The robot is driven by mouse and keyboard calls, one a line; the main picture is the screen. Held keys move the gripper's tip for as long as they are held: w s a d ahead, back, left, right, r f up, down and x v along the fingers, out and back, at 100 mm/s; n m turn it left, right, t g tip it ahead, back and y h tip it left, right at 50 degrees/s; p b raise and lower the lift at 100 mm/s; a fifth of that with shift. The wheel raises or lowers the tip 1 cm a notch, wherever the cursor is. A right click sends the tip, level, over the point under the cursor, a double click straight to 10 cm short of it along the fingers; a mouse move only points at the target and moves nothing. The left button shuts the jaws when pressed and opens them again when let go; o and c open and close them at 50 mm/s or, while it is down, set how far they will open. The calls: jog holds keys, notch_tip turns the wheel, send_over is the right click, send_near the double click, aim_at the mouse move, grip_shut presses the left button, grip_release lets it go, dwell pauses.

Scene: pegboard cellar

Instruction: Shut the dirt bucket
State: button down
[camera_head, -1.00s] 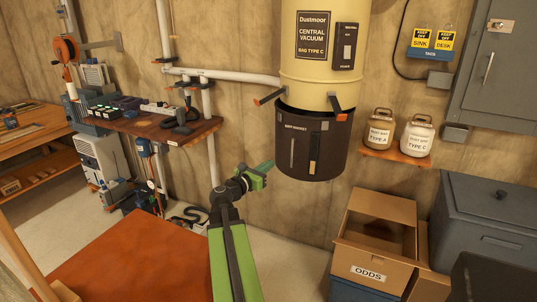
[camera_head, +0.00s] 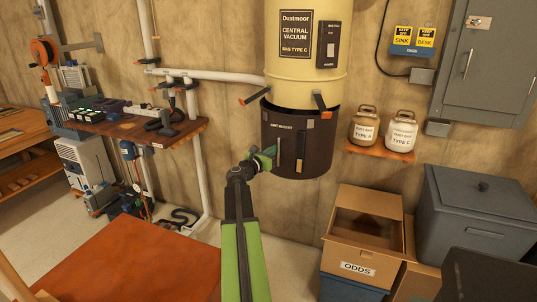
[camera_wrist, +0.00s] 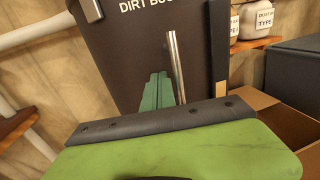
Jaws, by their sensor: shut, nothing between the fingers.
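The dark dirt bucket (camera_head: 318,150) hangs beneath the cream vacuum canister (camera_head: 305,88). Its upper rim sits around the canister's lower end, and a dark strip shows at the left of the rim. Two latch levers with orange tips, a left one (camera_head: 262,94) and a right one (camera_head: 322,104), stick outward near the joint. A vertical metal handle (camera_wrist: 176,68) stands on the bucket's front. My gripper (camera_head: 272,153) is shut and empty at the bucket's lower left front. In the wrist view its green fingers (camera_wrist: 157,92) point at the bucket, just left of the handle; contact cannot be told.
A small shelf (camera_head: 380,151) with two jars is right of the bucket. An open cardboard box (camera_head: 358,268) and a grey lidded bin (camera_head: 480,225) stand below right. A wooden bench (camera_head: 130,130) with tools is at left. A red-brown surface (camera_head: 140,265) lies front left.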

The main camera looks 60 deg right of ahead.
jog(key=shift+d, duration=0.1)
jog(key=d, duration=0.7)
jog(key=shift+w+r, duration=0.2)
jog(key=w+a, duration=0.2)
jog(key=a, duration=1.2)
jog(key=shift+a+f, duration=0.25)
